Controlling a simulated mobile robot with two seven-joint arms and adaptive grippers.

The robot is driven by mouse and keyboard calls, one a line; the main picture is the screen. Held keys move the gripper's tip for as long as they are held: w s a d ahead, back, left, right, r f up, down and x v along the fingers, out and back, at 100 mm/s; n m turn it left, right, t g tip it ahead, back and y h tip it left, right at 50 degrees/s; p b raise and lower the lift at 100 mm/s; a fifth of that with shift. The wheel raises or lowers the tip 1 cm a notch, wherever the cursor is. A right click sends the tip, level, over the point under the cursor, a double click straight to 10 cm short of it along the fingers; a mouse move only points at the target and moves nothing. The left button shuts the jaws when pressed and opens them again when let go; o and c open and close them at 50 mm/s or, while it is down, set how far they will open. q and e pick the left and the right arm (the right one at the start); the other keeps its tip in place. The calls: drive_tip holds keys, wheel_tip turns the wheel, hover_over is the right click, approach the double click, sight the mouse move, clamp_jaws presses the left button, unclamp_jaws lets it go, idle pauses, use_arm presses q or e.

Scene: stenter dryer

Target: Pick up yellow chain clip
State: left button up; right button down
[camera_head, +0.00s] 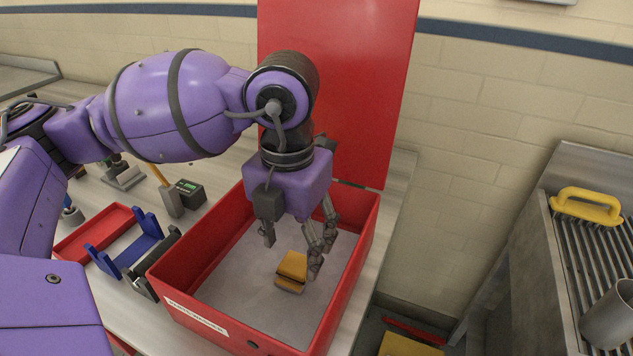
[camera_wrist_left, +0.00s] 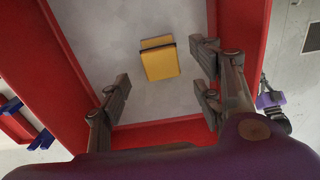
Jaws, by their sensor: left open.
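The yellow chain clip (camera_head: 291,268) lies on the grey floor of an open red box (camera_head: 163,285). It also shows in the left wrist view (camera_wrist_left: 160,62), beyond the fingertips and between the two finger sides. My left gripper (camera_head: 295,240) points down inside the box, above the clip and toward its far side. Its fingers (camera_wrist_left: 160,88) are spread apart with nothing between them. The clip is fully visible in the wrist view and not touched.
The box's red lid (camera_head: 345,90) stands upright behind. Left of the box are a blue holder (camera_head: 127,245), a red tray (camera_head: 95,230) and a dark device with a green display (camera_head: 189,193). At right, a metal rack (camera_head: 590,255) carries a yellow handle (camera_head: 587,206).

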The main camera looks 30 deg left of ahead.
sight(296, 263)
use_arm(q)
wheel_tip(296, 263, down, 5)
drive_tip(key=shift+s, duration=0.1)
drive_tip(key=shift+f, duration=0.15)
drive_tip(key=c, duration=1.3)
drive_tip(key=shift+c, duration=0.7)
use_arm(e)
drive_tip(key=shift+s, duration=0.1)
